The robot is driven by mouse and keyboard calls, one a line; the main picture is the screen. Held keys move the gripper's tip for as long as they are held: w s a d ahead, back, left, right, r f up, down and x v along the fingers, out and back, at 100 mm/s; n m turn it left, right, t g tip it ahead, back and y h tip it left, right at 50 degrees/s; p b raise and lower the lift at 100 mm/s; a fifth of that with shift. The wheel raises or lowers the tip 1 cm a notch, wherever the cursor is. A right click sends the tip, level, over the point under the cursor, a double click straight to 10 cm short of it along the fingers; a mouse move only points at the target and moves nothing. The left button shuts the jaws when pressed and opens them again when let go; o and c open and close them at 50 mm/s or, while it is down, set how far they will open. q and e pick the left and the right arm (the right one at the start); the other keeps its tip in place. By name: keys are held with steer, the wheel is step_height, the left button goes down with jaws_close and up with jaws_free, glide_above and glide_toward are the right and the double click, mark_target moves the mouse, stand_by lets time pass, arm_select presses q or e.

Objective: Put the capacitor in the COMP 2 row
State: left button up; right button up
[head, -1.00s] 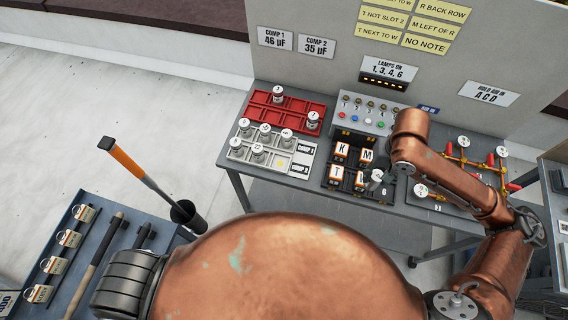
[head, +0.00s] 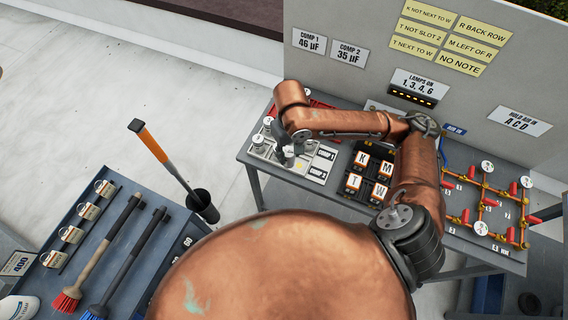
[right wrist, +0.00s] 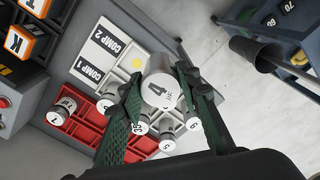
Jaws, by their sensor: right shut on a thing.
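My right gripper (right wrist: 160,104) is shut on a silver capacitor (right wrist: 158,88) marked 4 µF. In the head view the right gripper (head: 284,156) is over the white capacitor tray (head: 318,172), at its COMP 2 side. The wrist view shows the COMP 2 label (right wrist: 107,42) and the COMP 1 label (right wrist: 89,70) to the left of the held capacitor. Several other capacitors (right wrist: 193,124) stand in the tray beyond and below it. The held capacitor hides part of the rows; I cannot tell whether its base touches the tray. My left gripper is not in view.
A red rack (right wrist: 82,126) holding a capacitor (right wrist: 62,111) lies behind the white tray. A block with lettered cubes (head: 366,178) stands to its right, then red-valved piping (head: 484,200).

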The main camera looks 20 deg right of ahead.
arm_select(q)
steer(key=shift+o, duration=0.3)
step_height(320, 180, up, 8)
steer(key=p, duration=0.7)
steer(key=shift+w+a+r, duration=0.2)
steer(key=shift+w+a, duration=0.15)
arm_select(e)
steer(key=s+d+r+n+p, duration=0.25)
steer(key=s+n+p, duration=0.65)
steer(key=n, duration=0.9)
arm_select(q)
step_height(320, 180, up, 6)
steer(key=b, duration=0.2)
steer(key=shift+b, duration=0.3)
arm_select(e)
steer(key=n, duration=0.2)
glide_above(300, 165)
steer(key=shift+w+a+f, duration=0.1)
steer(key=shift+f, duration=6.55)
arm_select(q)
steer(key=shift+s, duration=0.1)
arm_select(e)
steer(key=shift+f, duration=0.1)
